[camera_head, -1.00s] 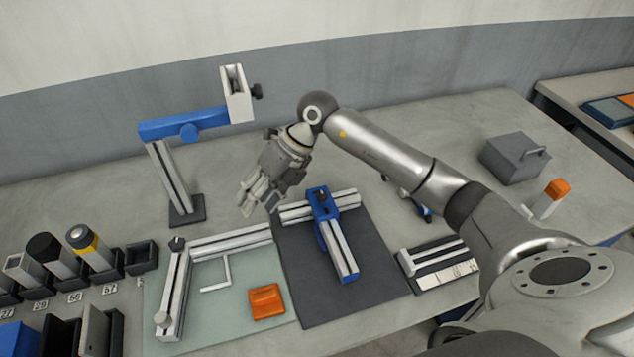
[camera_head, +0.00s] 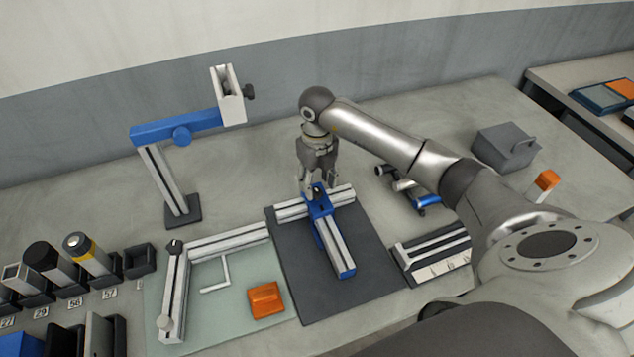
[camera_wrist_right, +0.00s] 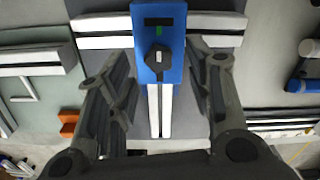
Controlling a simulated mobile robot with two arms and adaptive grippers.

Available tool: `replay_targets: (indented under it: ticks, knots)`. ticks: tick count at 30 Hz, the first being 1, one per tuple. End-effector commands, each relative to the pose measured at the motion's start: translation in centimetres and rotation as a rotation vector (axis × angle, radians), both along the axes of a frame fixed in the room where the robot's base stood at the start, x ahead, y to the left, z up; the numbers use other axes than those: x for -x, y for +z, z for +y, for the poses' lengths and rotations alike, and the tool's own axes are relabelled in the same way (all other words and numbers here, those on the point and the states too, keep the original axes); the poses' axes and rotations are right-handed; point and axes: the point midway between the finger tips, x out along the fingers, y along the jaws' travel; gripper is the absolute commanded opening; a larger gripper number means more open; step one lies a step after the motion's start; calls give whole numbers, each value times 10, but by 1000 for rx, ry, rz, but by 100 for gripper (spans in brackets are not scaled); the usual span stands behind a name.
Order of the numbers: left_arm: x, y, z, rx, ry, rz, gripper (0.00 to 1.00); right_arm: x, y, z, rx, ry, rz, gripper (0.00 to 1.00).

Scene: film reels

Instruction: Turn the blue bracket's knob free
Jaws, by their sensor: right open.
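The blue bracket (camera_head: 319,205) sits on crossed silver rails on the dark mat (camera_head: 290,285). It also shows in the right wrist view (camera_wrist_right: 172,18), with its dark knob (camera_wrist_right: 158,58) below a small slot with a green mark. The knob lies between the fingers of my right gripper (camera_wrist_right: 160,88), which is open with a gap on both sides. In the head view my right gripper (camera_head: 318,184) points down over the bracket and partly hides the knob. My left gripper is not in view.
A blue-armed stand (camera_head: 180,128) rises at the back left. A silver L-shaped frame (camera_head: 215,245) and an orange block (camera_head: 266,299) lie on the pale green mat to the left. A slotted rail piece (camera_head: 435,255) lies to the right. A grey box (camera_head: 505,147) stands farther right.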

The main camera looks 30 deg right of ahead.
Motion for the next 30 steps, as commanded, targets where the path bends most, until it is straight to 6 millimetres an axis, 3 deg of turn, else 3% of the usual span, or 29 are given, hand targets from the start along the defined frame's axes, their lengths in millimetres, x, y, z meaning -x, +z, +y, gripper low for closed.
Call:
replay_targets:
  ticks: [6, 15, 26, 30]
  knots:
    - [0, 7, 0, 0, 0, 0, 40, 0, -21, 0, -1, 0, 0, 48]
    - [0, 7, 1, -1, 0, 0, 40, 0, -24, 0, 0, 1, -2, 48]
    - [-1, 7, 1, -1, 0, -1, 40, 0, -24, 0, -1, 1, -2, 2]
    - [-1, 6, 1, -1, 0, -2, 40, 0, -24, 0, 0, 4, -2, 0]
